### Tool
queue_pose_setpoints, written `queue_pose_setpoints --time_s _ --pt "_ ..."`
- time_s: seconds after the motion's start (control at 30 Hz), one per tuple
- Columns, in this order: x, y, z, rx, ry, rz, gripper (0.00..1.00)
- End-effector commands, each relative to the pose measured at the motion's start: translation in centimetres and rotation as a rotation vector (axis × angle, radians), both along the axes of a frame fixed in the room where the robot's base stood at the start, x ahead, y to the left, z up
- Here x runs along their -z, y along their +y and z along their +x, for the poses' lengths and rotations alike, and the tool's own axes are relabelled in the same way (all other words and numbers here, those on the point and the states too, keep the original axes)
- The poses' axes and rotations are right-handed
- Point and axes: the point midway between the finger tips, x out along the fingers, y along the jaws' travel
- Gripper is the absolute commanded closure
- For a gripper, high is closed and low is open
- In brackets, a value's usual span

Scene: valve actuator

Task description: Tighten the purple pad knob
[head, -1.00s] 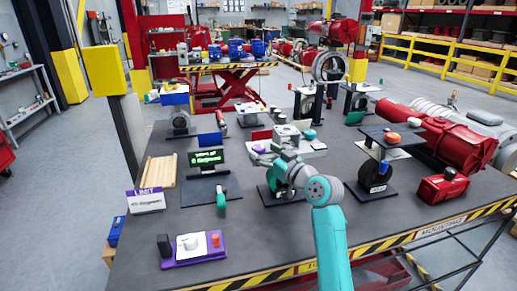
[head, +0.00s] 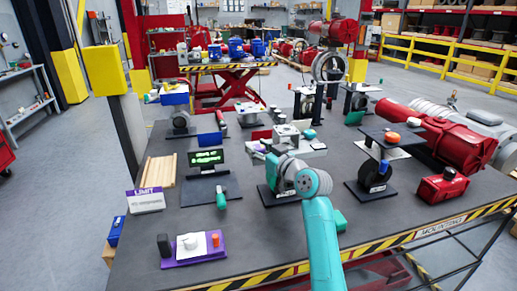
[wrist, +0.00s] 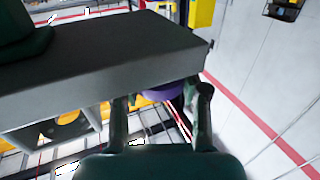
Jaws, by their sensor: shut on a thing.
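The purple pad knob (wrist: 163,91) shows in the wrist view under the edge of a grey block (wrist: 110,60). The block hides much of it. My gripper (wrist: 162,97) has one finger on each side of the knob and is shut on it. In the head view my gripper (head: 272,161) is at the left side of the valve actuator (head: 300,146), which stands on a dark base plate. A small purple patch shows there beside the gripper, and the fingers are hard to make out.
A display with green text (head: 207,158) stands left of the gripper. A purple panel with an orange knob (head: 195,247) lies at the front left. A red box (head: 443,187) and a stand with a dark wheel (head: 376,172) are at the right.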

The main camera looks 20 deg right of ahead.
Motion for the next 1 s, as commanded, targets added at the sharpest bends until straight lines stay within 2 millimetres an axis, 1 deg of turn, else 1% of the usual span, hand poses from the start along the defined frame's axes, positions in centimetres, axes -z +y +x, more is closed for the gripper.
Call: queue_pose_setpoints --time_s 0.17,0.37,1.0 --pt "-0.02 0.05 -0.02 0.015 -0.001 -0.001 0.90" --pt "0.00 0.18 -0.03 0.077 -0.001 -0.002 0.90" --pt "-0.11 0.32 -0.01 0.483 -0.003 0.000 0.90"
